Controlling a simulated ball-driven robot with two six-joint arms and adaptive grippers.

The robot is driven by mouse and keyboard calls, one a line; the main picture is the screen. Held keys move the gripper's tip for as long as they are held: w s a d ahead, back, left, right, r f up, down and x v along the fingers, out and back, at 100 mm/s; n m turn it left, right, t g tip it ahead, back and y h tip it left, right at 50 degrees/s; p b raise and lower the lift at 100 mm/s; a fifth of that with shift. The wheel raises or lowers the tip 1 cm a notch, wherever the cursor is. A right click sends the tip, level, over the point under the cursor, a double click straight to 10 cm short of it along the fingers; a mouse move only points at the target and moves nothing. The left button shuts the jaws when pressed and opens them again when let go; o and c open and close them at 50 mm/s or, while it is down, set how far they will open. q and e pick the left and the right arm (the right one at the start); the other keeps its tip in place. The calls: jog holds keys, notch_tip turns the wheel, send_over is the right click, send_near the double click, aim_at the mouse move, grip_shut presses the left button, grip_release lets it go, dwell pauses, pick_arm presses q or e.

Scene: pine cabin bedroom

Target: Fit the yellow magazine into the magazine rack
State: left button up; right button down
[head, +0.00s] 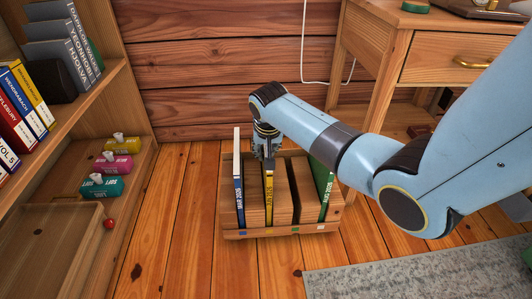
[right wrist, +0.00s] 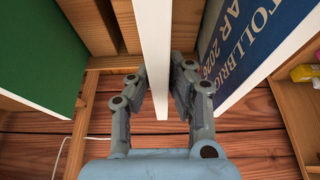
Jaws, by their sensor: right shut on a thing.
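The wooden magazine rack (head: 284,233) stands on the floor, with small coloured tabs on its front edge. My right gripper (head: 265,152) is above it, shut on the top edge of the yellow magazine (head: 268,194). In the right wrist view the fingers (right wrist: 163,78) press on both sides of this magazine's white page edge (right wrist: 153,45). The yellow magazine stands upright between dividers, in line with the yellow tab; whether its bottom rests on the rack floor is hidden. My left gripper is out of view.
A blue magazine (head: 238,180) stands in the rack left of the yellow one, a green magazine (head: 322,185) at its right end. A shelf (head: 112,85) with books is at left, a wooden desk (head: 390,47) at right. A grey rug (head: 400,275) lies in front.

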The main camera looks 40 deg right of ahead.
jog(key=shift+r, duration=0.1)
jog(key=c, duration=1.7)
grip_release()
jog(key=shift+f, duration=0.2)
jog(key=o, duration=0.4)
jog(key=shift+o, duration=0.2)
